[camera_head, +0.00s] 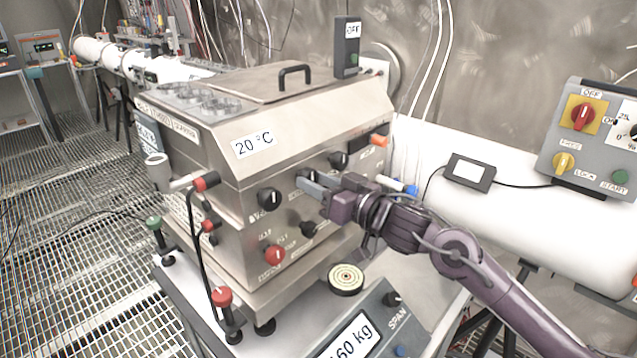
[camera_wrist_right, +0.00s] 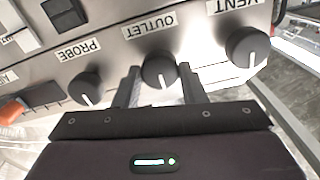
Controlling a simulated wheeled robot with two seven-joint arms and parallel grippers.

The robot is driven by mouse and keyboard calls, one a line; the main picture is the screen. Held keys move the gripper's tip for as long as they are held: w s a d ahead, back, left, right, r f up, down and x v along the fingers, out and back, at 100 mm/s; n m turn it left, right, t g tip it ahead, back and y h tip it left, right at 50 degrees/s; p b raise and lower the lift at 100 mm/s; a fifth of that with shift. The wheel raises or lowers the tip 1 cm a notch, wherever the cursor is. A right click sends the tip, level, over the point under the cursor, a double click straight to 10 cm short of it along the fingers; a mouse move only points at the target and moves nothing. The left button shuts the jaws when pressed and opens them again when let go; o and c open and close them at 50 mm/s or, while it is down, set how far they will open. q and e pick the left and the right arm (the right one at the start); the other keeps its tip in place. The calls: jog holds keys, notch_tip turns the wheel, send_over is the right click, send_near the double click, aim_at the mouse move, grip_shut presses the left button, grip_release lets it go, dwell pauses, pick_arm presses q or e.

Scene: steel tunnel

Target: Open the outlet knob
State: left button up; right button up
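The outlet knob (camera_wrist_right: 159,70) is round and black with a white pointer line. It sits under the OUTLET label, which appears upside down in the right wrist view. My right gripper (camera_wrist_right: 160,88) is open, with one finger on each side of the knob and narrow gaps beside it. In the head view my right gripper (camera_head: 311,185) is at the front face of the steel box (camera_head: 215,150), and its fingers partly hide the outlet knob. I cannot tell whether either finger touches the knob. My left gripper is not in view.
The vent knob (camera_wrist_right: 247,46) and probe knob (camera_wrist_right: 85,88) flank the outlet knob. A red knob (camera_head: 274,254) and another black knob (camera_head: 308,229) are lower on the box. A scale (camera_head: 370,325) stands in front. A white pipe (camera_head: 530,205) runs behind my right arm.

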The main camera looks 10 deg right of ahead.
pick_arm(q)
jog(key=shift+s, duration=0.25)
pick_arm(e)
jog(key=shift+c, duration=1.4)
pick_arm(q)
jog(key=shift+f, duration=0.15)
pick_arm(e)
jog(key=shift+n, duration=0.3)
pick_arm(q)
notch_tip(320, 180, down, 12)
jog(key=b, duration=1.2)
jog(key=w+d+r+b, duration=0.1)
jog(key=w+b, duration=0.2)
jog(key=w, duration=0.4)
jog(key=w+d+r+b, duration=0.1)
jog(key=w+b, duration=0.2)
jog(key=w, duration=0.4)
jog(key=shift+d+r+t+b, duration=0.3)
jog(key=shift+b, duration=0.1)
pick_arm(e)
jog(key=shift+f+n, duration=0.2)
jog(key=shift+n, duration=15.9)
